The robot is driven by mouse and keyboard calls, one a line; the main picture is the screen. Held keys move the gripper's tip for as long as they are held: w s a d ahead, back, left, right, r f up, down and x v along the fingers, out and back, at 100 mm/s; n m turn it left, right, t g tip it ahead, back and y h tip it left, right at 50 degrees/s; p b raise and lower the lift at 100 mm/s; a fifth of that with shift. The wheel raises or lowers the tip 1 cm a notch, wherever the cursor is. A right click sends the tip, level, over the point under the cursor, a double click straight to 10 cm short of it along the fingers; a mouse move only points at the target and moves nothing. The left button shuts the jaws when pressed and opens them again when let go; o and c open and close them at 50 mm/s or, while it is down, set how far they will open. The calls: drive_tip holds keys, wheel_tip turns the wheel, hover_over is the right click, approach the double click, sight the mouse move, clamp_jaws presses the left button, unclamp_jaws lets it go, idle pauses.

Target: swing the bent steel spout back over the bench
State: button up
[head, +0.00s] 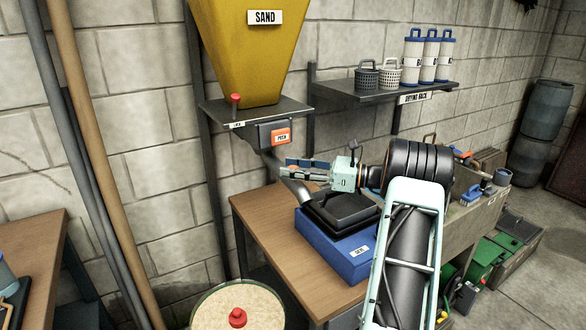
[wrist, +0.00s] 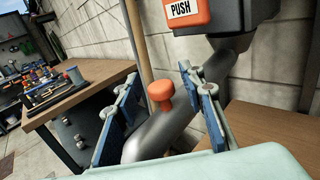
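The bent steel spout (head: 294,188) comes down from under the red PUSH box (head: 282,137) below the yellow sand hopper (head: 248,40). In the wrist view the spout (wrist: 150,135) slants down to the left and carries an orange-red knob (wrist: 160,95). My gripper (head: 290,168) is open at the spout, and in the wrist view its blue-padded fingers (wrist: 160,88) stand on either side of the knob, with gaps showing. The wooden bench (head: 262,225) lies below and to the right.
A blue box (head: 335,254) with a black tray (head: 342,211) stands on the bench under my gripper. A round sand-coloured tub top with a red knob (head: 237,317) is at the lower front. A shelf (head: 385,94) holds baskets and canisters. Another table (head: 32,235) is at left.

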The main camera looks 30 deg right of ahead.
drive_tip(key=v, duration=1.2)
drive_tip(key=shift+a, duration=0.1)
idle(0.4)
